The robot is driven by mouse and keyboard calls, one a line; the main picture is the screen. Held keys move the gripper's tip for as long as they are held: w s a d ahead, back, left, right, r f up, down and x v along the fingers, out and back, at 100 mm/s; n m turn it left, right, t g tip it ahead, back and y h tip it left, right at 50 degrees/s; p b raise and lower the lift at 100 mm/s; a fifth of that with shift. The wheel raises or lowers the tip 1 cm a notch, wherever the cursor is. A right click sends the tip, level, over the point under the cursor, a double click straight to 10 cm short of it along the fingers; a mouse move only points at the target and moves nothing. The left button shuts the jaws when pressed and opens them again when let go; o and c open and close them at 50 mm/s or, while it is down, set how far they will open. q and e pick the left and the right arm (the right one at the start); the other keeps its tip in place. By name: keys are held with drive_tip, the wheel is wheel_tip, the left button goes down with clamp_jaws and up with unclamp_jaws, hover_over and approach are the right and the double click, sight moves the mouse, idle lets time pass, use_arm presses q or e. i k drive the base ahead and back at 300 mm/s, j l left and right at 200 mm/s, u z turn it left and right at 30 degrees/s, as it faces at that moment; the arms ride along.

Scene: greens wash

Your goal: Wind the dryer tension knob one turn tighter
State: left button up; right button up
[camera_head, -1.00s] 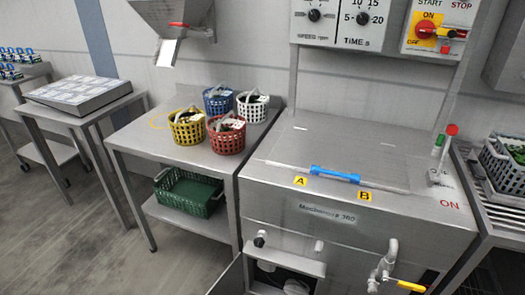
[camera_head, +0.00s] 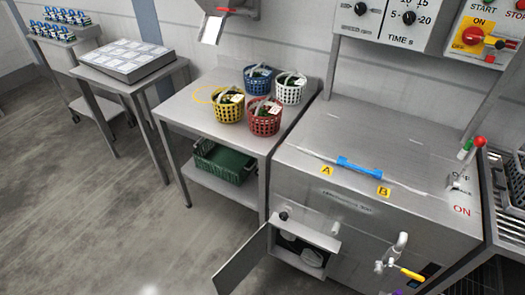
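The steel machine (camera_head: 345,150) with the blue-handled lid stands at the right. In its front, a small hatch with its door (camera_head: 243,265) swung open shows a recess with pale round parts (camera_head: 312,257). A small dark knob (camera_head: 284,215) sits at the upper left of this opening. Dials for speed (camera_head: 361,9) and time (camera_head: 411,17) are on the wall panel. No label marks any of these as the tension knob, so I cannot tell which it is. Neither of my grippers is in view.
A steel table (camera_head: 215,85) left of the machine holds yellow, blue, white and red baskets, with a green crate (camera_head: 224,162) below. A pipe with a yellow lever (camera_head: 412,274) juts from the machine front. The floor (camera_head: 90,200) at left is clear.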

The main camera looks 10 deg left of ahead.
sight(284, 217)
drive_tip(key=j+z, duration=0.15)
drive_tip(key=z, duration=0.75)
drive_tip(key=j+z, duration=0.25)
drive_tip(key=j, duration=0.15)
drive_tip(key=k+j+z, duration=0.1)
drive_tip(key=j+z, duration=0.15)
drive_tip(key=j, duration=0.15)
drive_tip(key=k+j+z, duration=0.1)
drive_tip(key=j+z, duration=0.15)
drive_tip(key=j, duration=0.15)
drive_tip(key=k+j+z, duration=0.2)
drive_tip(key=j, duration=0.2)
drive_tip(key=j+z, duration=0.25)
drive_tip(key=k+j, duration=0.2)
drive_tip(key=j, duration=0.2)
drive_tip(key=k+j, duration=0.2)
drive_tip(key=j, duration=0.15)
drive_tip(key=k+j, duration=0.25)
drive_tip(key=j, duration=0.15)
drive_tip(key=k+j+z, duration=0.1)
drive_tip(key=j, duration=0.3)
drive_tip(key=k, duration=0.1)
